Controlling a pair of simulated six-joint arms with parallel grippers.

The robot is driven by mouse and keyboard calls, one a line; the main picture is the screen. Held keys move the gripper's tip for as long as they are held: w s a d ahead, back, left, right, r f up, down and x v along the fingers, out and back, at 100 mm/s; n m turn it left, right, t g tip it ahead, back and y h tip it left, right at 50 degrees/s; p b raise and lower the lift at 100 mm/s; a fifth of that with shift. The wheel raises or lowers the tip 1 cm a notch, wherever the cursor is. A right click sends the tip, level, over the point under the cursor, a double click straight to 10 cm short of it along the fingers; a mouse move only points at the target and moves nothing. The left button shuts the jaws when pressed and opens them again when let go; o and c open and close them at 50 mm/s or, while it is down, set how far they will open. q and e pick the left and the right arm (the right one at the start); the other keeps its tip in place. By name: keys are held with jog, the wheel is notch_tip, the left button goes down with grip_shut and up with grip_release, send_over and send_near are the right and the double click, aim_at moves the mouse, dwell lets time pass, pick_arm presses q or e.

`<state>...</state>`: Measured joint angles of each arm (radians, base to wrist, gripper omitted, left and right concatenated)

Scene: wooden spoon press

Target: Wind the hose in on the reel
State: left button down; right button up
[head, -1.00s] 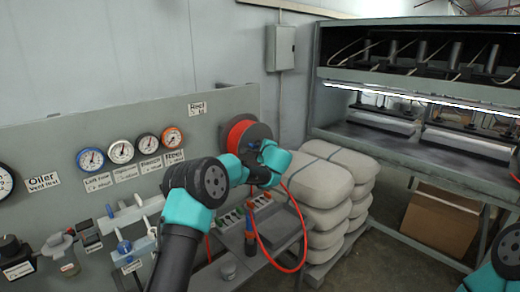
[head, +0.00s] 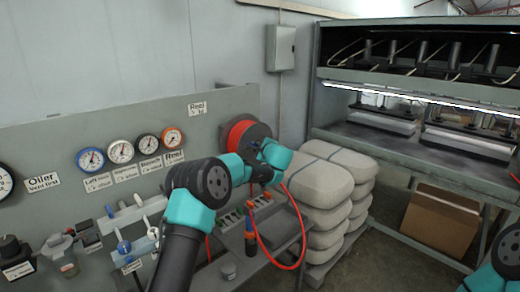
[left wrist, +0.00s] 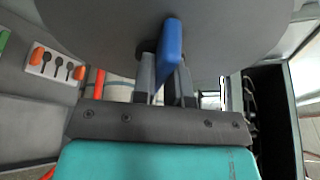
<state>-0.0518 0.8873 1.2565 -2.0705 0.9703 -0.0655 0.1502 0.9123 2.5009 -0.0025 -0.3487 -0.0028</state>
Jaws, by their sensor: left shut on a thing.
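The reel (head: 245,135) is mounted at the right end of the grey panel, with red-orange hose wound on it. A loose length of hose (head: 302,230) hangs from it in a loop past the small bench. My left arm reaches across to the front of the reel, and its wrist hides part of it. In the left wrist view the reel's grey disc (left wrist: 100,30) fills the top, and my left gripper (left wrist: 165,85) is shut on a blue handle (left wrist: 171,45) standing out from it. My right gripper is out of view; only part of that arm shows at the right edge.
Several gauges (head: 121,151) and valves line the panel at the left. A grey bench (head: 275,238) stands below the reel. Stacked pale sacks (head: 320,180) stand close to its right. A large press (head: 420,140) is farther right, with a cardboard box (head: 440,220) beneath.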

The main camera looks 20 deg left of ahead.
pick_arm(q)
jog(key=m+g, duration=0.1)
jog(key=m, duration=0.1)
jog(key=m+g, duration=0.1)
jog(key=m, duration=0.1)
jog(key=shift+w+d+r, duration=0.1)
jog(key=shift+w+r, duration=0.1)
jog(key=shift+g, duration=0.3)
jog(key=c, duration=1.1)
grip_release()
jog(key=shift+c, duration=0.2)
jog(key=shift+s+d+r, duration=0.1)
jog(key=v, duration=1.7)
jog(key=shift+d+f, duration=0.15)
jog(key=shift+f, duration=0.1)
